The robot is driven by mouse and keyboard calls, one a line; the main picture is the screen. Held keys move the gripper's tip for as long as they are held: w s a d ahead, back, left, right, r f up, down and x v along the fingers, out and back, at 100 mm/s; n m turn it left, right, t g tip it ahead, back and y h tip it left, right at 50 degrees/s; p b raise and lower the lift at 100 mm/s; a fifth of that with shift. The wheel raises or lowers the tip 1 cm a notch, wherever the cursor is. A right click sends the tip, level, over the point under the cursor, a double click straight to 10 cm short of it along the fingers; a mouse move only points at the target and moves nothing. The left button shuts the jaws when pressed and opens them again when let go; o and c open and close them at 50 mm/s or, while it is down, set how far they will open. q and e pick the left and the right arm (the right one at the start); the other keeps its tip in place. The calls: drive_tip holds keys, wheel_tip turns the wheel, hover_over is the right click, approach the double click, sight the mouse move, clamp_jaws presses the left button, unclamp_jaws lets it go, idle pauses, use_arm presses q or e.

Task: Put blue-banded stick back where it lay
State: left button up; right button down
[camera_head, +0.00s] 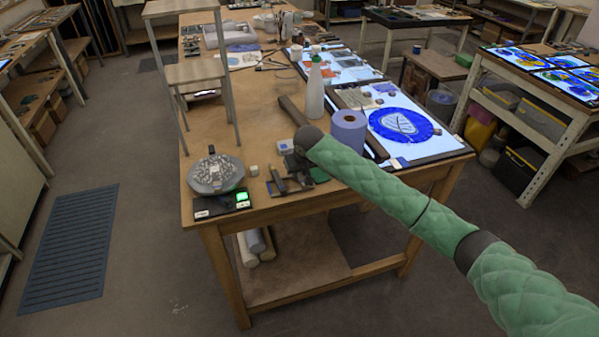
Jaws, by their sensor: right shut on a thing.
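My right arm, in a green quilted sleeve, comes in from the lower right and reaches over the near end of the wooden table (215,213). Its dark wrist bends down, and my right gripper (290,177) is low over the tabletop, shut on a thin dark piece that I take to be the blue-banded stick (278,181). It is too small here to make out a blue band. The wrist and dark parts hide much of the grip. I cannot tell whether the stick touches the table. My left gripper is not in view.
A blue roll (348,130), white bottle (315,92) and lit panel with a blue disc (402,124) are beyond. A wooden riser (194,71) stands at the left.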

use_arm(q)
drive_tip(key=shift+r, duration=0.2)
use_arm(e)
drive_tip(key=shift+f, duration=0.25)
idle(0.3)
drive_tip(key=c, duration=1.2)
unclamp_jaws()
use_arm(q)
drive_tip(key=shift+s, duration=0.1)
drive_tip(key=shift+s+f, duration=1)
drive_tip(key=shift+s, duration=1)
use_arm(e)
drive_tip(key=shift+r, duration=0.1)
drive_tip(key=b+v, duration=0.3)
drive_tip(key=v, duration=0.3)
drive_tip(key=shift+s+r, duration=0.1)
drive_tip(key=shift+r, duration=0.05)
drive_tip(key=shift+s+d+r, duration=0.15)
drive_tip(key=shift+s+r, duration=0.05)
drive_tip(key=shift+r, duration=0.35)
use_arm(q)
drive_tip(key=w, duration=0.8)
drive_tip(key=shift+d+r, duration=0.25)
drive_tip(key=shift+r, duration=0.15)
